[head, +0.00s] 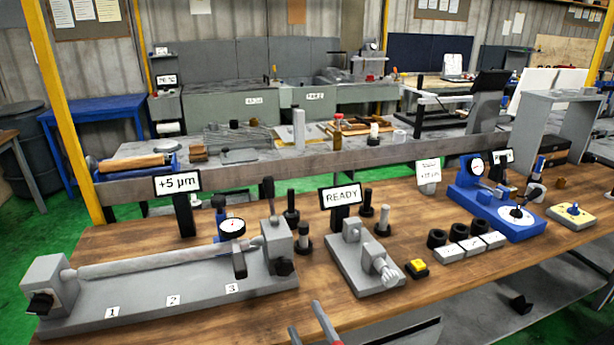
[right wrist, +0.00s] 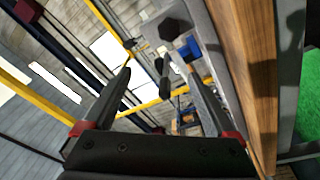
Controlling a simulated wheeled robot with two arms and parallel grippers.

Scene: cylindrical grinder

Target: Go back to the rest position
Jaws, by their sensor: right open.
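My right gripper (head: 304,317) shows at the bottom edge of the head view, in front of the wooden bench (head: 440,285). Its two fingers are apart, with nothing seen between them. In the right wrist view the same gripper (right wrist: 160,73) has its fingers spread wide, with red parts at their bases. That view is tilted, and the bench edge (right wrist: 250,60) runs down its right side. My left gripper is in neither view.
The grey centre bench (head: 190,295) with a shaft and dial gauge stands at left. A grey fixture (head: 365,262) by the READY sign (head: 341,196) and a yellow button (head: 417,266) are near my right gripper. A blue gauge stand (head: 497,212) is at right. The bench front right is clear.

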